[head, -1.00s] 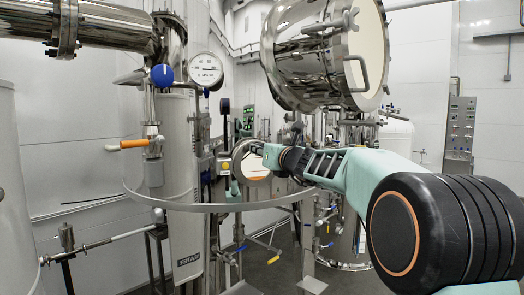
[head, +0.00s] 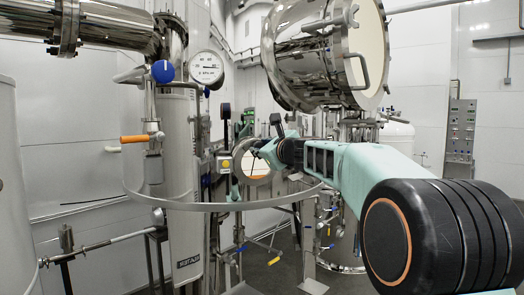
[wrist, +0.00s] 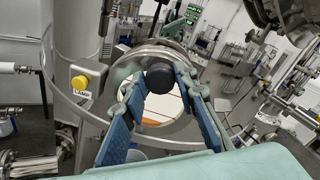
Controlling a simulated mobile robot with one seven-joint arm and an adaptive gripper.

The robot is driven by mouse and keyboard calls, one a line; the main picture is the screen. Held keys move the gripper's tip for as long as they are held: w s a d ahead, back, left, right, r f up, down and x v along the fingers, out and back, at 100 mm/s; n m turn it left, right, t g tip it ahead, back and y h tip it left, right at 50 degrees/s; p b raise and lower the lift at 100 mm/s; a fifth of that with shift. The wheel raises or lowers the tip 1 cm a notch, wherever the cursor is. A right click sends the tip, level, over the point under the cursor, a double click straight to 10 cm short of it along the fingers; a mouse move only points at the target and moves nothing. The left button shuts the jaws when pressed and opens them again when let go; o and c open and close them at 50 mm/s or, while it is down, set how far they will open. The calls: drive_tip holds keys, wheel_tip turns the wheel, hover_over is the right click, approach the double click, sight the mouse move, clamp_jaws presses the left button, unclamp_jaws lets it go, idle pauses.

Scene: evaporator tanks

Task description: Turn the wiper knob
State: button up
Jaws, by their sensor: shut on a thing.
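The wiper knob (wrist: 160,77) is a round black knob on the rim of a round sight glass (wrist: 172,128). In the wrist view it sits between the blue-padded fingers of my gripper (wrist: 160,80), which are shut on it near their tips. In the head view my gripper (head: 262,150) reaches to the top of the sight glass (head: 257,175); the knob itself is too small and covered to make out there.
A yellow button (wrist: 79,81) labelled LAMP is left of my gripper. A curved metal rail (head: 200,207) rings the tank in front. A large steel vessel (head: 310,50) hangs above my arm. Pipes and valves stand close on the left.

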drive_tip(key=n+b, duration=0.1)
drive_tip(key=n, duration=0.5)
drive_tip(key=shift+a+f+h, duration=0.1)
drive_tip(key=shift+h, duration=0.3)
drive_tip(key=n+h+b, duration=0.1)
drive_tip(key=n, duration=0.5)
drive_tip(key=shift+a+b, duration=0.1)
drive_tip(key=shift+b, duration=0.25)
drive_tip(key=o, duration=1.2)
drive_tip(key=shift+c, duration=0.2)
drive_tip(key=shift+s, duration=0.1)
drive_tip(key=v, duration=1.2)
